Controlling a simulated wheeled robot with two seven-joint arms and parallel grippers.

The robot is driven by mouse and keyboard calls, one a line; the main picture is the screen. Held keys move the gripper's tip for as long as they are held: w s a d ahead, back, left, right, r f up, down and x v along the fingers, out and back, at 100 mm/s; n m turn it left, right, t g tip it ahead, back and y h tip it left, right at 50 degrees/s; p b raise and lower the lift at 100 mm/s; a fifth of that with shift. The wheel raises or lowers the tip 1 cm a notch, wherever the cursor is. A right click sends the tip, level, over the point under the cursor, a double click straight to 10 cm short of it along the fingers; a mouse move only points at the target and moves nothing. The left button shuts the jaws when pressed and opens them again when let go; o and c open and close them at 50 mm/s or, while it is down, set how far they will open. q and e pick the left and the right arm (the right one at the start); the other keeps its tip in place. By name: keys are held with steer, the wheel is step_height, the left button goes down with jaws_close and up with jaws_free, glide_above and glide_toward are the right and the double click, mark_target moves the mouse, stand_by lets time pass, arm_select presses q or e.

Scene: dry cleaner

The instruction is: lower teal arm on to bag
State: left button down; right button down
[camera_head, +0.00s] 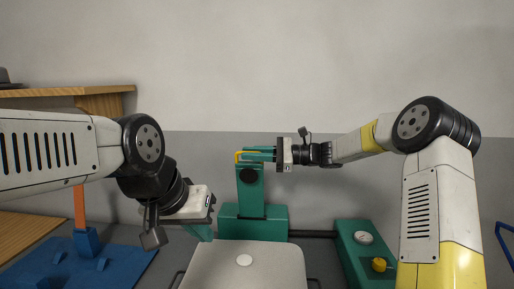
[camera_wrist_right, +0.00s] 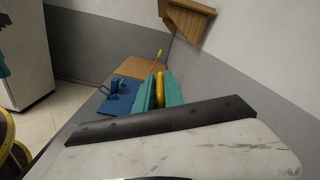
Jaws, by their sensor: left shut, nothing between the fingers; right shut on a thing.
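The teal arm (camera_head: 250,190) stands upright on a teal base (camera_head: 240,222), with a black round part near its top and a yellow handle (camera_head: 239,157). My right gripper (camera_head: 258,154) is shut on the yellow handle; its teal fingers lie on either side of the handle (camera_wrist_right: 159,90) in the right wrist view. A pale, flat, rounded piece (camera_head: 225,272), apparently the bag, lies in front of the base with a white disc (camera_head: 244,260) on top. My left gripper (camera_head: 200,233) is shut and empty, low to the left of the arm, above and beside the bag.
A teal box (camera_head: 352,245) with a gauge and yellow knob sits right of the bag. A blue stand (camera_head: 95,262) with an orange post is at left. A wooden shelf (camera_head: 110,92) is on the wall. Dark handles flank the bag.

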steer(key=shift+s+f, duration=0.3)
steer(key=shift+s, duration=0.45)
steer(key=shift+s+f, duration=0.3)
steer(key=shift+s, duration=0.4)
steer(key=shift+s+f, duration=0.3)
steer(key=shift+s, duration=0.45)
steer(key=c, duration=1.5)
jaws_free()
steer(key=shift+d, duration=0.1)
